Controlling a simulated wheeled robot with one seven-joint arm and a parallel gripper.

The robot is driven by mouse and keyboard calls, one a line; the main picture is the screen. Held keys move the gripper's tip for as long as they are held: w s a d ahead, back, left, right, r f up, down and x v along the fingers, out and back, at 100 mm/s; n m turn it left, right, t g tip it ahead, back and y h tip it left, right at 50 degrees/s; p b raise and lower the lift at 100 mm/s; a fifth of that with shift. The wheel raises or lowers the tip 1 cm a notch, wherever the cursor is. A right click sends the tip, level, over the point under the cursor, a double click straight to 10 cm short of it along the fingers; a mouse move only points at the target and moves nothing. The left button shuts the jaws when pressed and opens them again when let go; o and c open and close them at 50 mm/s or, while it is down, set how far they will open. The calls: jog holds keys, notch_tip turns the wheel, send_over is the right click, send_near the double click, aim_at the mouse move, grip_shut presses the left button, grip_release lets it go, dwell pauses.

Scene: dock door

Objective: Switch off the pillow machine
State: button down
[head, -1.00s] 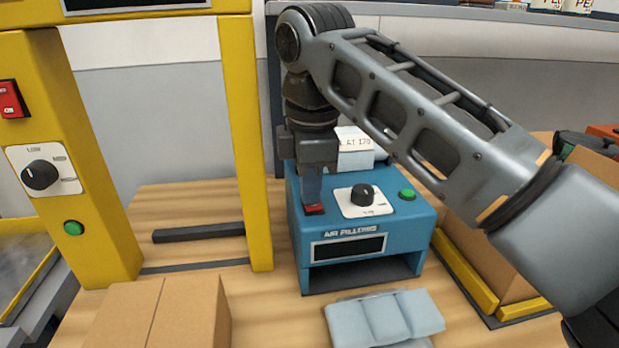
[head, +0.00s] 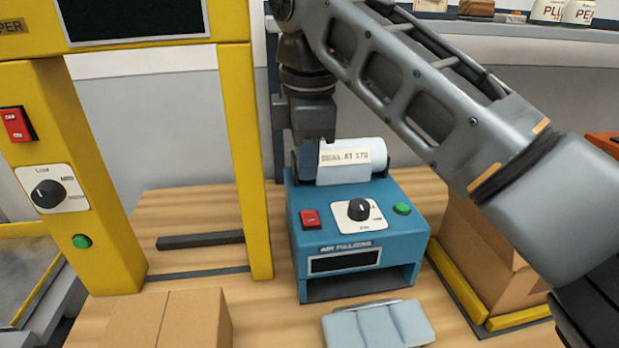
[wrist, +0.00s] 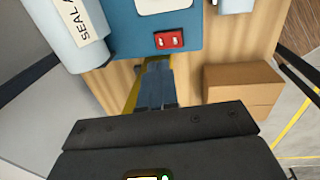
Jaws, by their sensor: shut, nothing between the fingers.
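The pillow machine (head: 360,222) is a blue box marked "AIR PILLOWS" on the wooden table, with a dark display (head: 343,262). Its red rocker switch (head: 311,219) is at the left of its top, beside a black dial (head: 358,209) and a green button (head: 402,208). The wrist view also shows the red switch (wrist: 169,40), uncovered, just beyond my fingertips. My gripper (wrist: 157,66) is shut and empty, raised above the machine. In the head view its fingers are hard to make out against the white roll. I cannot tell the rocker's position.
A white roll (head: 345,165) labelled "SEAL AT 170" sits on the machine's back. A yellow frame (head: 90,180) at left has its own red switch (head: 17,124), dial and green button. A cardboard box (head: 170,318) and pale air pillows (head: 380,325) lie in front.

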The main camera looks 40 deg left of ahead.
notch_tip(320, 180, up, 7)
jog(key=shift+w+a+b, duration=0.3)
jog(key=shift+a, duration=0.05)
jog(key=shift+f, duration=0.1)
dwell(0.4)
